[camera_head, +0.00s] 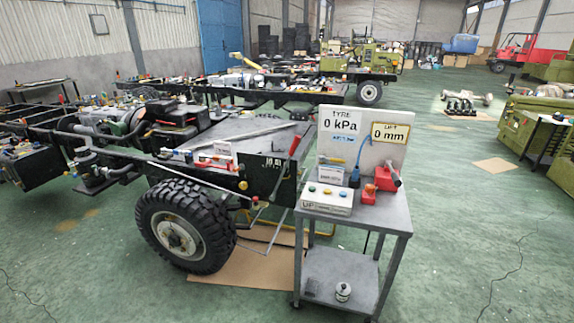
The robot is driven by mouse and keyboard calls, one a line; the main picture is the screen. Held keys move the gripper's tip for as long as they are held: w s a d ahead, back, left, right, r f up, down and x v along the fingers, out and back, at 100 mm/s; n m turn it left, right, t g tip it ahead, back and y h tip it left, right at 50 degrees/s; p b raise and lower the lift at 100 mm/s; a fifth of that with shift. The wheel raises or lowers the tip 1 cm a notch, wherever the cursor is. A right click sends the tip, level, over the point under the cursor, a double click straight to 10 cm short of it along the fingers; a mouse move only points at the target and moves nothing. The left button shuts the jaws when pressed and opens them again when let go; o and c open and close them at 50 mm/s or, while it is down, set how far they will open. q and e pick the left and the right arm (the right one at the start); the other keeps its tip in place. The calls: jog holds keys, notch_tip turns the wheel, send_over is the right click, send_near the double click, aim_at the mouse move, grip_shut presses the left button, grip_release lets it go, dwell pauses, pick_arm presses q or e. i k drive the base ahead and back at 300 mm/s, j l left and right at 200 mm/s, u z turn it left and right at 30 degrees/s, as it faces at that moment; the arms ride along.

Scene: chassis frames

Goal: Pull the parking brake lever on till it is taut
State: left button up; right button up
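A lever with a red grip (294,146) stands at the rear right corner of the near chassis frame (215,163), beside the grey cart. It appears to be the parking brake lever. Its dark shaft runs down and to the left from the grip, so the lever leans to the right in the picture. Thin pale rods or cables hang below it near the wheel; I cannot tell how tight they are. Neither of my grippers is in view, and nothing is seen touching the lever.
A grey cart (392,216) right of the lever carries a board reading 0 kPa and 0 mm, a white button box (327,199) and a red tool (386,178). A large black wheel (185,228) stands below the frame. Green floor (455,240) is open at right.

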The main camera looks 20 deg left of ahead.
aim_at(295, 144)
jog(key=i+j+z, duration=0.1)
jog(key=z, duration=0.35)
jog(key=j+z, duration=0.15)
jog(key=z, duration=0.25)
jog(key=i+j+z, duration=0.25)
jog(key=j, duration=0.7)
jog(key=i+j+z, duration=0.1)
jog(key=j+z, duration=0.2)
jog(key=j, duration=0.65)
jog(key=j+z, duration=0.25)
jog(key=j, duration=0.75)
jog(key=i, duration=0.05)
